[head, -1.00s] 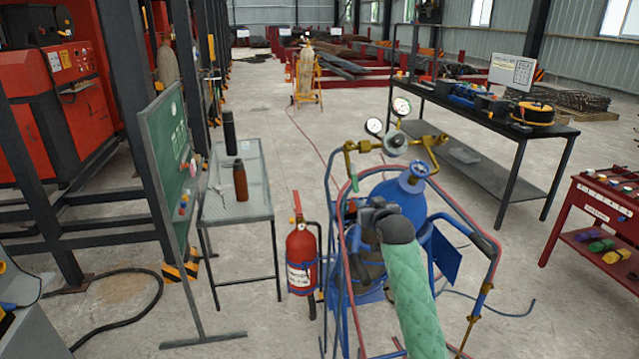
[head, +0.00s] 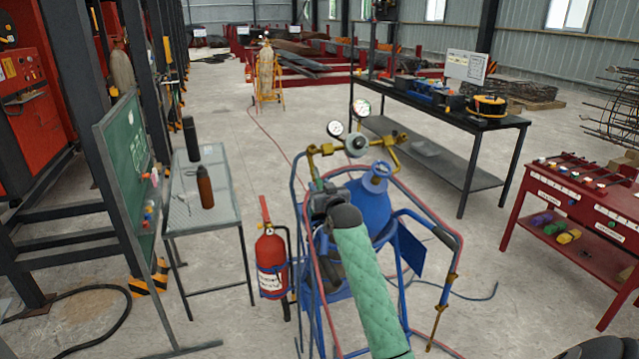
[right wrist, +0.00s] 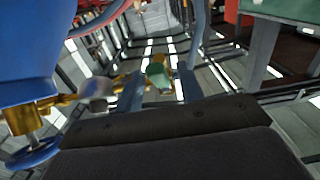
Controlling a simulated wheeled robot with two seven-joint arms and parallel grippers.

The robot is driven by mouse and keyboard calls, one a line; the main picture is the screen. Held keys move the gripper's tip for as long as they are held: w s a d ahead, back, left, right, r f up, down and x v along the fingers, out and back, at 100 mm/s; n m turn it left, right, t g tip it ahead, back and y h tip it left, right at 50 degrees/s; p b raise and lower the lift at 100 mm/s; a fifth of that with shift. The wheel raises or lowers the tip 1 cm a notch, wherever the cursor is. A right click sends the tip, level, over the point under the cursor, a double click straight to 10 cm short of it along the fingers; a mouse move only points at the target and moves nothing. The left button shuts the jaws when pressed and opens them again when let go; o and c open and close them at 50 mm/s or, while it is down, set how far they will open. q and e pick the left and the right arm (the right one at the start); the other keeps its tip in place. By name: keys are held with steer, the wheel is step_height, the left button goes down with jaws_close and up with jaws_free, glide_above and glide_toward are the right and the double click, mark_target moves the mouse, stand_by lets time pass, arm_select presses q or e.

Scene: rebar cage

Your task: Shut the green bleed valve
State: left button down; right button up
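The green bleed valve (head: 317,184) hangs below the brass fitting at the left end of the brass manifold (head: 340,147), on the blue gas cart. My right gripper (head: 319,196) is right at it, partly hidden behind my own dark wrist. In the right wrist view the valve's green handle (right wrist: 158,95) shows between the two fingers of my right gripper (right wrist: 157,86), with brass just beyond it. The fingers stand apart, with gaps seen on both sides of the handle.
The blue cylinder (head: 371,205) and its handwheel (right wrist: 35,153) stand close to my right gripper. Two gauges (head: 337,129) rise above the manifold. Red hoses and the cart's blue frame (head: 425,218) surround it. A fire extinguisher (head: 271,262) stands to the left.

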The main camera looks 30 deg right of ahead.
steer(key=shift+w+d, duration=0.15)
steer(key=shift+w, duration=0.3)
jaws_close()
